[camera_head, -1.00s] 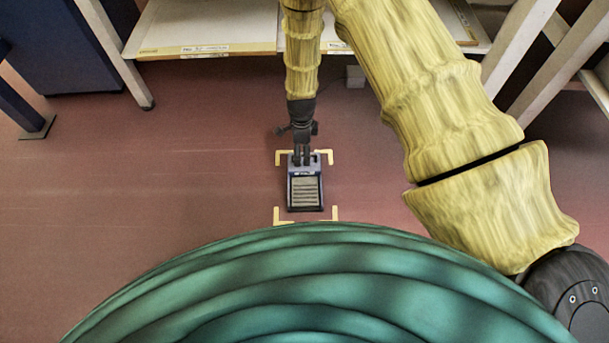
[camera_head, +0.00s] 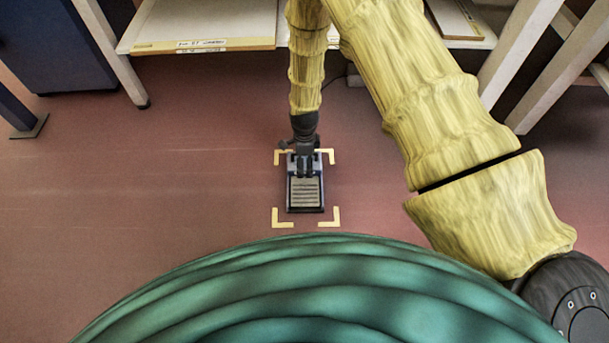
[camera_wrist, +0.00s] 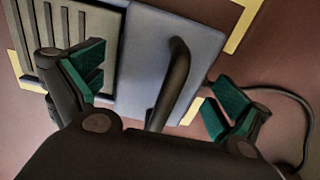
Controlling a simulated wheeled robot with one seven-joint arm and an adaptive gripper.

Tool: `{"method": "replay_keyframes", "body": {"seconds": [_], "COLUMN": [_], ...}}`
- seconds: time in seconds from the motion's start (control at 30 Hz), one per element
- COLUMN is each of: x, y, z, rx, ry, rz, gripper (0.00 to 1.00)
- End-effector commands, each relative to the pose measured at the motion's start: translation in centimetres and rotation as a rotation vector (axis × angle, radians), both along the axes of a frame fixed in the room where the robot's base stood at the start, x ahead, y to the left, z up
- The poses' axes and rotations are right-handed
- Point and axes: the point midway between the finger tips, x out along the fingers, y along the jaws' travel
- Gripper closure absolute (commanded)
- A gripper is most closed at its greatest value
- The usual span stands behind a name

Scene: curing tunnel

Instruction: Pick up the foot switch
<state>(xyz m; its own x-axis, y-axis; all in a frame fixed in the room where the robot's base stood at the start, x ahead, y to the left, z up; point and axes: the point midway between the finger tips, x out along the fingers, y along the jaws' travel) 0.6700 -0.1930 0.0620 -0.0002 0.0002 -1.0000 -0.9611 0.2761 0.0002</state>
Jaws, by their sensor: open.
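The foot switch (camera_head: 305,194) lies on the floor inside yellow corner marks, with a ribbed grey pedal and a blue-grey housing. In the wrist view its housing (camera_wrist: 165,50) fills the middle, with a dark curved handle bar (camera_wrist: 175,80) standing up from it. My gripper (camera_head: 305,172) is over the far end of the foot switch. In the wrist view my gripper (camera_wrist: 158,98) is open, its green-padded fingers on either side of the handle bar, with gaps to both. How far the fingertips are above the housing is hard to tell.
Yellow corner marks (camera_head: 330,217) surround the switch on the red floor. A dark cable (camera_wrist: 295,100) curves off at the right in the wrist view. A white shelf table (camera_head: 200,30) stands behind, with its leg (camera_head: 120,60) to the left. Floor left of the switch is clear.

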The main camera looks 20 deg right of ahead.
Motion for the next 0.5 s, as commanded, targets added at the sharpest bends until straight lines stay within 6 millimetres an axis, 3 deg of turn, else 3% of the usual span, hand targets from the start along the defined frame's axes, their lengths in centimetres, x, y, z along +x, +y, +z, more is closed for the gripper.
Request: {"method": "replay_keyframes", "body": {"seconds": [0.17,0.2,0.5], "x": [0.00,0.00,-0.01], "y": [0.01,0.01,0.01], "z": [0.07,0.06,0.05], "rx": [0.000,0.000,0.000], "ry": [0.000,0.000,0.000], "rz": [0.000,0.000,0.000], "gripper": [0.00,0.04,0.58]}}
